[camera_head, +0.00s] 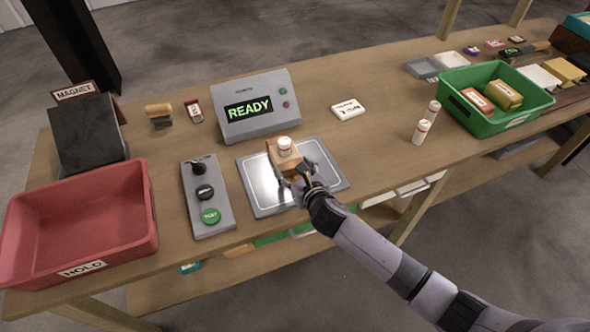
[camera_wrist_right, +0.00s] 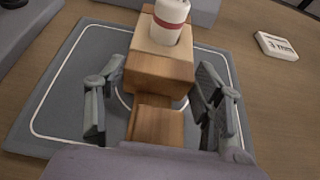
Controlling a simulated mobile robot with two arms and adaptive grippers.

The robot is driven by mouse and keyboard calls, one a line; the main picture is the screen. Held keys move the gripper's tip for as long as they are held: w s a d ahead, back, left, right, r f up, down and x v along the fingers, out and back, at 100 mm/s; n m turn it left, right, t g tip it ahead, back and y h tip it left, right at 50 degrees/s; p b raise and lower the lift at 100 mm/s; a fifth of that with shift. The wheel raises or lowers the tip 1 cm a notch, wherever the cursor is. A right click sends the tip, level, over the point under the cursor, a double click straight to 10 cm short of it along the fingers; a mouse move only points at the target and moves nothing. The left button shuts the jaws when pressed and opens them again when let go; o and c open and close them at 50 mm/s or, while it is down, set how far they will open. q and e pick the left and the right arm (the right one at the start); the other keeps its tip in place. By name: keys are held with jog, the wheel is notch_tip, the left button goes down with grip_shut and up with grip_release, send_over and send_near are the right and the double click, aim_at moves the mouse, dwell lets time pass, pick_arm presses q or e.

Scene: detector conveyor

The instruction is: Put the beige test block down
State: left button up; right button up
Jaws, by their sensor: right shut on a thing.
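The beige test block (camera_head: 283,159) is a light wooden block with a white, red-banded bottle (camera_head: 285,146) upright in its top. My right gripper (camera_head: 297,174) is shut on the block over the grey metal plate (camera_head: 263,189) with its white outline. In the right wrist view the fingers of the gripper (camera_wrist_right: 160,105) stand on either side of the block (camera_wrist_right: 158,70), and the plate (camera_wrist_right: 72,90) lies beneath. I cannot tell whether the block's underside touches the plate. My left gripper is not in view.
Behind the plate stands a grey READY display (camera_head: 255,108). A button panel (camera_head: 207,190) and red HOLD bin (camera_head: 140,235) are left. White bottles (camera_head: 421,131) and a green bin (camera_head: 525,117) are right.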

jog(key=o, duration=1.3)
jog(key=shift+f, duration=0.1)
jog(key=shift+r, duration=0.25)
jog(key=shift+s+d, duration=0.15)
jog(key=shift+s, duration=0.2)
jog(key=v, duration=1.1)
jog(key=shift+s+r, duration=0.1)
jog(key=shift+s, duration=0.05)
